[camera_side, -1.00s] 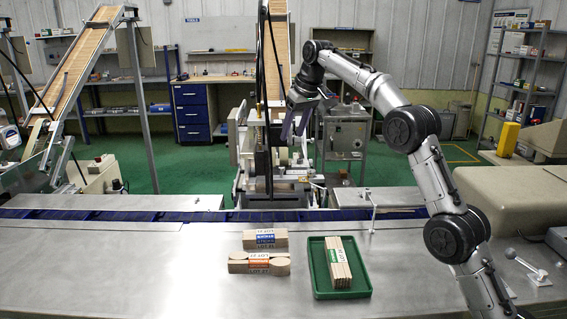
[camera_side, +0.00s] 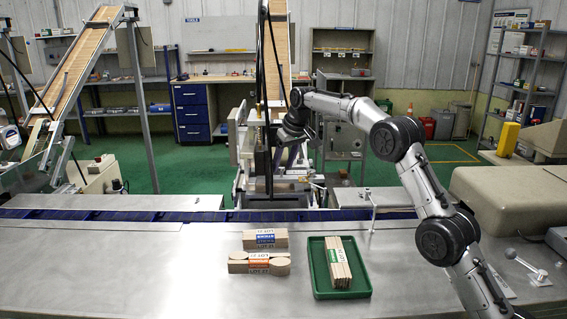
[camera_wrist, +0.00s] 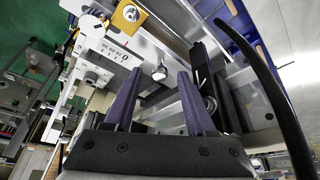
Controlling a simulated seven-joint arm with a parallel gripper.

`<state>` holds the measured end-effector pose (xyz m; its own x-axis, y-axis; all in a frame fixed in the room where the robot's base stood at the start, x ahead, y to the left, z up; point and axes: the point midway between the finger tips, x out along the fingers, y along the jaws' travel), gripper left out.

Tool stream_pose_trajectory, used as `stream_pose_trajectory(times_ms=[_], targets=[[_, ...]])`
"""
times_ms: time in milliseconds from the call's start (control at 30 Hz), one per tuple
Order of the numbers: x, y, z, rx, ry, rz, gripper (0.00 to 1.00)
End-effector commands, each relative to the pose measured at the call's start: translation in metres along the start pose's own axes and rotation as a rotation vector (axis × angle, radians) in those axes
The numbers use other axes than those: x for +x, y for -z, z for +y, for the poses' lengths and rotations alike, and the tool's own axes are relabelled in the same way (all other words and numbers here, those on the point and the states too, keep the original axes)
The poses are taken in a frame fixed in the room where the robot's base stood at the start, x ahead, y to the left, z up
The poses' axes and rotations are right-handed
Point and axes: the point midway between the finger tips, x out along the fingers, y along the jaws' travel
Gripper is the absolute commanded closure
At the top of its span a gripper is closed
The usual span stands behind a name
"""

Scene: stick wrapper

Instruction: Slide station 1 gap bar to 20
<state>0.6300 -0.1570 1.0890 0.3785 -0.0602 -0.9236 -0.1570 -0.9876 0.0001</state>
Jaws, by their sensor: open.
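My gripper (camera_side: 287,152) is open and empty, reaching over the wrapper machine (camera_side: 275,187) behind the conveyor. In the wrist view its two purple fingers (camera_wrist: 160,75) stand apart, with machine parts beyond them. A white scale plate (camera_wrist: 118,52) with printed numbers lies above and left of the left fingertip. A round silver knob or bolt head (camera_wrist: 159,72) shows between the fingertips; I cannot tell whether it is on the gap bar. A yellow plate with a hole (camera_wrist: 130,13) is near the top. I cannot tell for certain which part is the gap bar or its reading.
A dark cable or hose (camera_wrist: 262,75) curves along the right of the wrist view. In front, the steel table holds wrapped stick bundles (camera_side: 265,239) and a green tray (camera_side: 318,285) with another bundle. A thin post (camera_side: 373,210) stands at the table's back edge.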

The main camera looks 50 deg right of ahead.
Motion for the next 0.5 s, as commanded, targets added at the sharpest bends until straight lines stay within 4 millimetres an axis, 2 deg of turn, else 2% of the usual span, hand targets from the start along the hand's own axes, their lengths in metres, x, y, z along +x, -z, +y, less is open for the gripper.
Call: stream_pose_trajectory(times_ms=[67,300,400,500], targets=[[-0.0001,0.0000,0.0000,0.000,0.000,0.000,0.44],[-0.0003,0.0000,0.0000,0.000,0.000,0.000,0.85],[-0.0004,0.0000,0.0000,0.000,0.000,0.000,1.00],[-0.0005,-0.0001,0.0000,0.000,0.000,0.000,1.00]])
